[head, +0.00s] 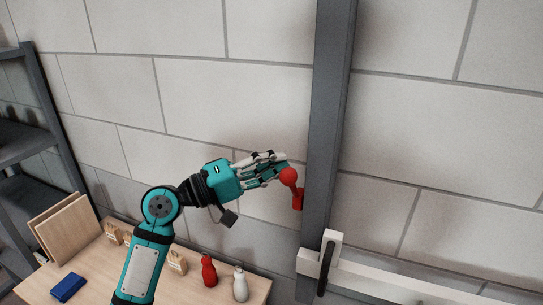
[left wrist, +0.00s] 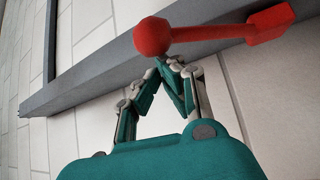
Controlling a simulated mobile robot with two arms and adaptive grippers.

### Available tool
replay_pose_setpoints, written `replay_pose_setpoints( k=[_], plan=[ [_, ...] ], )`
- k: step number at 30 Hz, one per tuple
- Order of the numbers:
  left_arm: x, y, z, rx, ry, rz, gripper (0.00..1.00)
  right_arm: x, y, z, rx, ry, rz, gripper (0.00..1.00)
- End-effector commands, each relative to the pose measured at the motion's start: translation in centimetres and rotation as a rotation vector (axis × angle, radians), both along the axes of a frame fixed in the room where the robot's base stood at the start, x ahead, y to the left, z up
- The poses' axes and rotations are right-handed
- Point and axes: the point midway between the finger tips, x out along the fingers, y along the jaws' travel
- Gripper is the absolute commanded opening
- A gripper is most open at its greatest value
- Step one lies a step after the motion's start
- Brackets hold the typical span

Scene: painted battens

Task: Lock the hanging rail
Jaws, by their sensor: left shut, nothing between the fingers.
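A red lever with a ball knob (head: 289,177) is mounted on the side of a dark grey upright post (head: 329,110). The red lever also shows in the left wrist view (left wrist: 152,37), with its arm running right to a red block. My left gripper (head: 284,163) is shut and empty, its fingertips right by the red knob; I cannot tell whether they touch it. In the left wrist view the fingertips (left wrist: 168,66) meet just below the ball. A white rail (head: 375,284) with a black handle (head: 326,262) sits across the post's lower part. My right gripper is not in view.
A wooden table (head: 195,292) below holds a red bottle (head: 209,271), a white bottle (head: 240,285), a blue box (head: 68,287), small wooden blocks and leaning boards (head: 62,226). A dark shelf (head: 30,140) stands at left. The wall area around the gripper is clear.

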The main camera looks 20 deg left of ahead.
Motion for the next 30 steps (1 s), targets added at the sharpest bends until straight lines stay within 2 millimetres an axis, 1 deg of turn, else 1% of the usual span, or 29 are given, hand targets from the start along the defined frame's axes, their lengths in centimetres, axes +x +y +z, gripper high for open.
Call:
replay_pose_setpoints(
  k=[11,25,30],
  plan=[
    [-0.1,0.0,-0.1,0.000,-0.006,-0.001,0.00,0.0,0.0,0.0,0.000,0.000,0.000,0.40],
    [-1.1,-0.1,-0.7,0.001,-0.090,-0.007,0.00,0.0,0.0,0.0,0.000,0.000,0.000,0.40],
    [-1.7,-0.1,-1.1,-0.001,-0.148,-0.005,0.00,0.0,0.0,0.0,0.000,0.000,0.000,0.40]
  ],
)
